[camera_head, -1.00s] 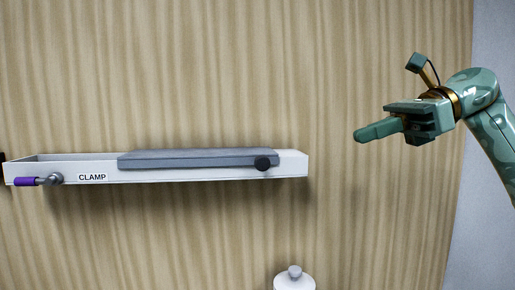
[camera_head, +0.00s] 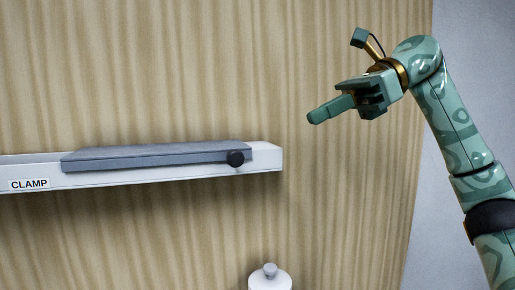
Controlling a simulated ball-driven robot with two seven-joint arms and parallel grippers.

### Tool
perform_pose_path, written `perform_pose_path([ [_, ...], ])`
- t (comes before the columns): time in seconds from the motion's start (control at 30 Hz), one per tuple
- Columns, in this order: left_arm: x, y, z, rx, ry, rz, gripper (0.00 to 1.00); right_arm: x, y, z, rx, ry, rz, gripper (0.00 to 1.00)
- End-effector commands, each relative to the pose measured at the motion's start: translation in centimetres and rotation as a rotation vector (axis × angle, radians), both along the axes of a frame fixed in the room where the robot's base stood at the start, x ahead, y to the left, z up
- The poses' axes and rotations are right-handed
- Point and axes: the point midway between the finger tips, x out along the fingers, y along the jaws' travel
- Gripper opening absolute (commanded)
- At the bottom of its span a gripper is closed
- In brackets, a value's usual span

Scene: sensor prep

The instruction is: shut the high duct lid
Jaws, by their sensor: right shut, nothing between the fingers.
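The duct (camera_head: 130,179) is a long white channel on the wooden wall, running from the left edge to just right of the middle. Its grey lid (camera_head: 160,156) lies over the right part and has a round black knob (camera_head: 235,158) near its right end. Left of the lid, the duct's top looks uncovered. My right gripper (camera_head: 313,116) is shut and empty, above and to the right of the duct's right end, clear of the lid and knob. My left gripper is not in view.
A white round-topped object (camera_head: 269,279) stands at the bottom edge, below the duct. The wooden wall (camera_head: 340,200) is bare right of the duct, with a pale wall (camera_head: 480,80) beyond.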

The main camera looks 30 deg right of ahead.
Motion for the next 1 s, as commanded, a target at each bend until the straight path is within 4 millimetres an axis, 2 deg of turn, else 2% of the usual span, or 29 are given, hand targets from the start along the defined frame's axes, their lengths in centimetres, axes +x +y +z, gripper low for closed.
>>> perform_pose_path([
  [0.1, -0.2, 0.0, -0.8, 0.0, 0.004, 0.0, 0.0, 0.9, 2.1, -1.5, -0.002, 0.001, 0.005, 0.0],
  [0.3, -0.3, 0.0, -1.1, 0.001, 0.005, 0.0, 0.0, 2.5, 5.7, -3.2, -0.002, 0.001, 0.005, 0.0],
  [0.5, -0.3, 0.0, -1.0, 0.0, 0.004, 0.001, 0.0, 3.6, 8.3, -4.5, 0.0, 0.002, 0.004, 0.0],
  [0.7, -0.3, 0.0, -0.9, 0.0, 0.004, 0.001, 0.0, 4.1, 9.3, -5.1, 0.001, 0.002, 0.001, 0.0],
  [1.0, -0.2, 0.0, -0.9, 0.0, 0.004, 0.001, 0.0, 4.1, 9.4, -5.2, 0.001, 0.002, 0.001, 0.0],
])
